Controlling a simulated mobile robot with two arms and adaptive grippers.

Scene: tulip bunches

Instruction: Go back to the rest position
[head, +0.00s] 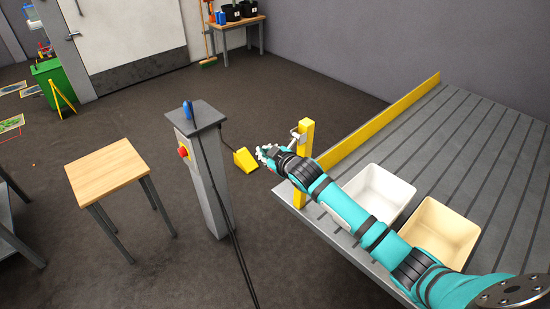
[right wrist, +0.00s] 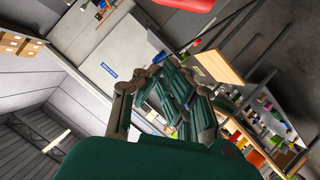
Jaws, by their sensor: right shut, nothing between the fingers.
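My right arm reaches in from the lower right of the head view, stretched out over the slatted grey bench (head: 480,150). My right gripper (head: 266,154) is at its far end, beside a yellow post (head: 306,140) and past the bench's corner. It is shut and empty. In the right wrist view my right gripper (right wrist: 170,100) also shows, with nothing held and the room tilted behind it. My left gripper is in neither view. No tulips can be made out.
A white bin (head: 398,184) and a beige bin (head: 432,208) sit on the bench under my right arm. A grey pillar (head: 208,190) with a red button stands left of the gripper. A small wooden table (head: 107,170) stands farther left. Dark floor lies open behind.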

